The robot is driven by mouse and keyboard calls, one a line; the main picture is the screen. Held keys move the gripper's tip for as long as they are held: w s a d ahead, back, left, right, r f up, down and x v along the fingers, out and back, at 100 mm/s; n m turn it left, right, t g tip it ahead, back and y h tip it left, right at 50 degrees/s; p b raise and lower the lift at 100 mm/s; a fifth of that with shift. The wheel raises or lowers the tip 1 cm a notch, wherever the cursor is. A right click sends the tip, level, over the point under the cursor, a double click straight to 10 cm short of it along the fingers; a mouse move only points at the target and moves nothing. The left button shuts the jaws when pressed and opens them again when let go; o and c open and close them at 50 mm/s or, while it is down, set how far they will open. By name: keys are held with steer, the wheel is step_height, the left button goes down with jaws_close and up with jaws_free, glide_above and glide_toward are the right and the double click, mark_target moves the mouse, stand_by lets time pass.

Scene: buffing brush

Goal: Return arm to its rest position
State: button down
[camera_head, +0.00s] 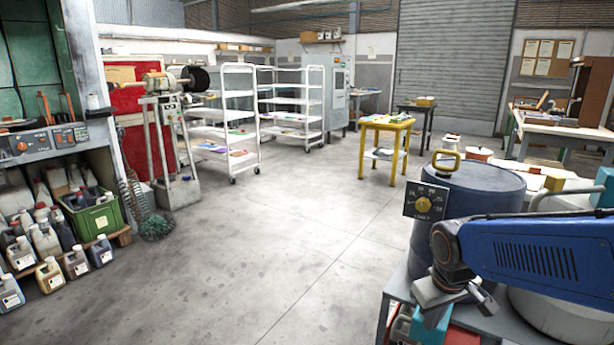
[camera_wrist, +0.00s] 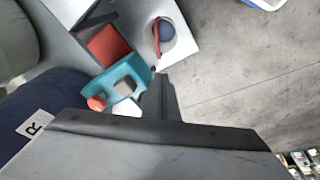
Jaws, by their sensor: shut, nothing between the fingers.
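My blue arm reaches in from the right edge of the head view, in front of a dark blue drum (camera_head: 470,195). My gripper (camera_wrist: 158,92) shows in the wrist view as two dark fingers close together, with nothing between them. In the wrist view it is above a teal container (camera_wrist: 122,85) with a red-orange part and a pale block. The teal container also shows below the arm's end in the head view (camera_head: 430,325). I cannot tell how far the fingers are from it.
A grey cart (camera_head: 385,320) bears the drum, close to my arm. A yellow table (camera_head: 387,125) and white shelf racks (camera_head: 240,110) stand farther back. A machine with a black round brush (camera_head: 195,80) stands left. The middle floor (camera_head: 280,240) is clear.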

steer(key=s+d+r+m+t, duration=0.1)
steer(key=s+r, duration=0.4)
steer(key=s, duration=0.8)
steer(key=shift+s+r+m+t+y, duration=0.25)
steer(key=shift+m+t, duration=0.25)
steer(key=shift+m, duration=0.5)
